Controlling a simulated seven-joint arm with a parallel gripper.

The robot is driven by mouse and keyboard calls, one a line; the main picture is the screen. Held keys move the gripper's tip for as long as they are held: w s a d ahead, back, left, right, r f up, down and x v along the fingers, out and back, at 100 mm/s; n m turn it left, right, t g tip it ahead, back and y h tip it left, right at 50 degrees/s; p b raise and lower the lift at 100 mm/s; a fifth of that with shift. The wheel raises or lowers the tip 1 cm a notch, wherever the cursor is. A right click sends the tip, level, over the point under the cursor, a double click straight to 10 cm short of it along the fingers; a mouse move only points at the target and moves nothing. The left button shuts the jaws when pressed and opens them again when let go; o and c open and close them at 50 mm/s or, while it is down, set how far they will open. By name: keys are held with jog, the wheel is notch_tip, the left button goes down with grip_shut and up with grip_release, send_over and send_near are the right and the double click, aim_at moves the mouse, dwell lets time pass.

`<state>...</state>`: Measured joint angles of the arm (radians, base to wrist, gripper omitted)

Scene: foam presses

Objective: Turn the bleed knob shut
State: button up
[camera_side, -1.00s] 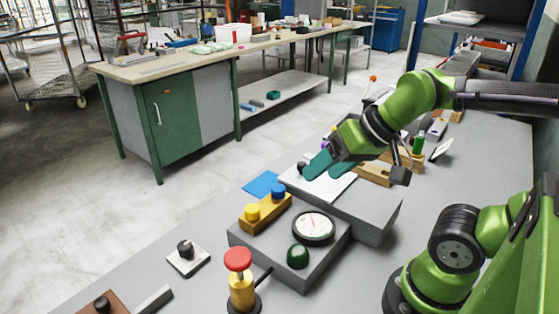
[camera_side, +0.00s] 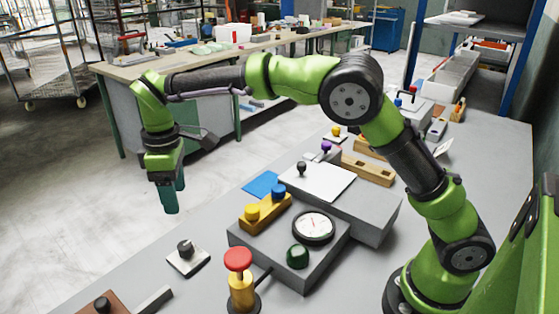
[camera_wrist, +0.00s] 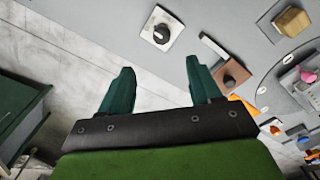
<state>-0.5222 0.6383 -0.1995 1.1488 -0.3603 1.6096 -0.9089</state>
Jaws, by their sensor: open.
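A black knob (camera_side: 186,248) on a small pale square plate, which looks like the bleed knob, sits near the bench's left edge. It also shows in the wrist view (camera_wrist: 162,34), beyond and roughly between the fingertips. A line marks its top, but I cannot read its setting. My gripper (camera_side: 171,209) points down, raised above and behind the knob in the side view, and touches nothing. In the wrist view its two teal fingers (camera_wrist: 158,66) stand wide apart with nothing between them.
A red mushroom button (camera_side: 238,260) on a yellow post stands right of the knob. A grey box carries a dial gauge (camera_side: 314,227) and a green knob (camera_side: 298,255). A brown plate (camera_wrist: 235,70) and grey bar (camera_wrist: 213,48) lie nearby. Bench around the knob is clear.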

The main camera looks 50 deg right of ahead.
aim_at(184, 245)
jog(key=f, duration=0.5)
jog(key=f+n, duration=0.1)
jog(key=f, duration=0.3)
jog(key=f+n, duration=0.1)
jog(key=f, duration=0.4)
jog(key=shift+w+a+f, duration=0.25)
jog(key=shift+a+f, duration=0.1)
jog(key=c, duration=1)
jog(key=shift+c, duration=0.2)
